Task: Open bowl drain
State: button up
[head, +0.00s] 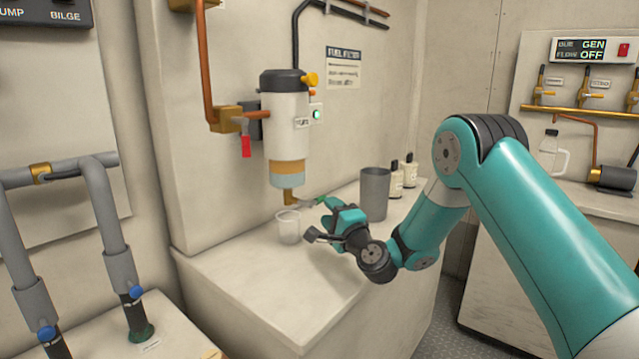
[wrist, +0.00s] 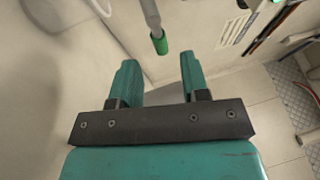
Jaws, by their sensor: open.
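The fuel filter (head: 286,122) is a white cylinder on the wall with a dark cap. Its clear bowl (head: 287,178) at the bottom shows an amber layer above a pale blue one. A brass drain fitting (head: 291,196) sits under the bowl, and a thin grey lever with a green tip comes off it to the right. In the wrist view the drain lever (wrist: 156,38) points down between and just beyond the finger ends. My gripper (head: 327,212) is open beside the lever; it also shows in the wrist view (wrist: 158,78). Contact with the lever is not visible.
A clear cup (head: 288,228) stands on the bench (head: 250,270) below the drain. A grey canister (head: 374,195) and small bottles (head: 402,178) stand behind my gripper. A red-handled valve (head: 246,145) is on the pipe at the filter's left. The bench front is clear.

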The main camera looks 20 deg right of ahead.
aim_at(320, 201)
jog(key=shift+p+x, duration=1.9)
jog(key=shift+x, duration=1.05)
jog(key=shift+c, duration=0.4)
jog(key=shift+s, duration=0.1)
grip_shut()
